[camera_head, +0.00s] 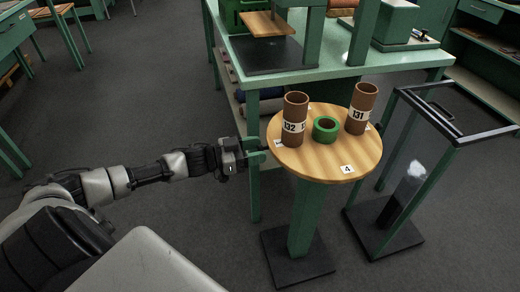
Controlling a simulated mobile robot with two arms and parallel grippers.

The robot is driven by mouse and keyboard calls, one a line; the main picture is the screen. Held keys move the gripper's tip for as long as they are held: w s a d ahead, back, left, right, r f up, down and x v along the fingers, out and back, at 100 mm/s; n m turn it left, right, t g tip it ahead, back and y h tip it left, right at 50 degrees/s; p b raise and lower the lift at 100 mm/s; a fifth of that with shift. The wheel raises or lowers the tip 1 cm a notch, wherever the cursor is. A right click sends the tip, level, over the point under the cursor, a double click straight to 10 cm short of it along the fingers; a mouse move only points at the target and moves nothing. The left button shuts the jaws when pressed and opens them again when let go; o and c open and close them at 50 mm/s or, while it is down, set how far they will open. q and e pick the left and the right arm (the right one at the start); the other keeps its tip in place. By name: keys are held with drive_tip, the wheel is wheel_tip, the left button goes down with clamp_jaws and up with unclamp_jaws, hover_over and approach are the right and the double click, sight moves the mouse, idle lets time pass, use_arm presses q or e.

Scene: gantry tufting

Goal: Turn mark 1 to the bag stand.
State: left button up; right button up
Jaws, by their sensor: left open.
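A round wooden turntable top (315,165) sits on a green post with a dark base plate. A white mark "4" (347,168) shows at its front edge. A second white mark (278,143) lies at the left edge and a third (367,127) at the right; I cannot read their numbers, so I cannot tell which is mark 1. The bag stand (398,208), a green frame with black top bars, stands to the right of the turntable. My left gripper (264,151) is open at the turntable's left rim; contact is unclear. My right gripper is out of view.
Brown tubes 132 (294,112) and 131 (361,100) stand on the top with a green ring (325,130) between them. A green workbench (325,62) is close behind.

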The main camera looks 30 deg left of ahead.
use_arm(q)
drive_tip(key=shift+w+d, duration=0.45)
drive_tip(key=shift+w, duration=0.15)
clamp_jaws()
drive_tip(key=shift+s, duration=0.1)
